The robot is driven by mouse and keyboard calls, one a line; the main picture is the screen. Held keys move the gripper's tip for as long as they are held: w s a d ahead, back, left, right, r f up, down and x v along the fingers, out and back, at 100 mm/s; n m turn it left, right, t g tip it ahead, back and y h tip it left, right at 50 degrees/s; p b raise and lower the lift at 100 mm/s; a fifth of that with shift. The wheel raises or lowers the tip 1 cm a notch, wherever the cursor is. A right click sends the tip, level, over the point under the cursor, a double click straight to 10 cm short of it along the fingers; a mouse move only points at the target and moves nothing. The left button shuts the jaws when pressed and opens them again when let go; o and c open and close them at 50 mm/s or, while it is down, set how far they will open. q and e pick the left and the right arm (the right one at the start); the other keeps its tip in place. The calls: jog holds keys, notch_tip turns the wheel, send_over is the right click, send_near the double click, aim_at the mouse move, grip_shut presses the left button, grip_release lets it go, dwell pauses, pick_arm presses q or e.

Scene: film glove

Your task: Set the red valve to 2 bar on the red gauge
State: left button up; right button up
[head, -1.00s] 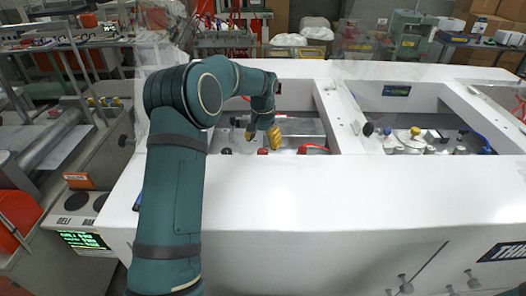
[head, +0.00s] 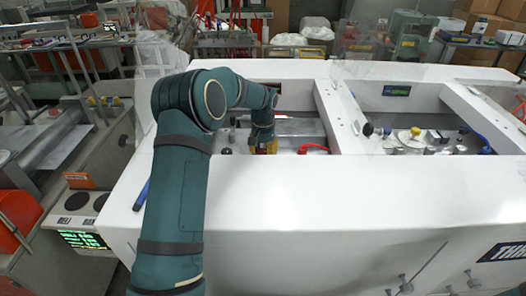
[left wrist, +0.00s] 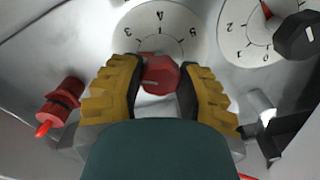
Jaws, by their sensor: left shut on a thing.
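The red valve is a faceted red knob (left wrist: 160,76) in the left wrist view. My left gripper (left wrist: 158,88) has its two yellow ribbed fingers on either side of it, shut on it. A white dial (left wrist: 160,28) lies just beyond the knob; digits near 3 to 5 show, and its lower part is hidden by the knob and fingers. I cannot read its needle. In the head view my left gripper (head: 263,147) reaches down into the left bay of the white machine and mostly hides the valve. My right gripper is not in view.
A second white dial (left wrist: 250,30) with a red pointer sits to the right, with a black faceted knob (left wrist: 298,36) close by. A red fitting (left wrist: 64,100) stands left of the fingers. The white machine's front ledge (head: 330,185) is bare.

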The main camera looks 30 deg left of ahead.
aim_at(263, 150)
pick_arm(q)
jog(key=shift+m, duration=0.6)
jog(key=o, duration=1.2)
notch_tip(263, 150, up, 12)
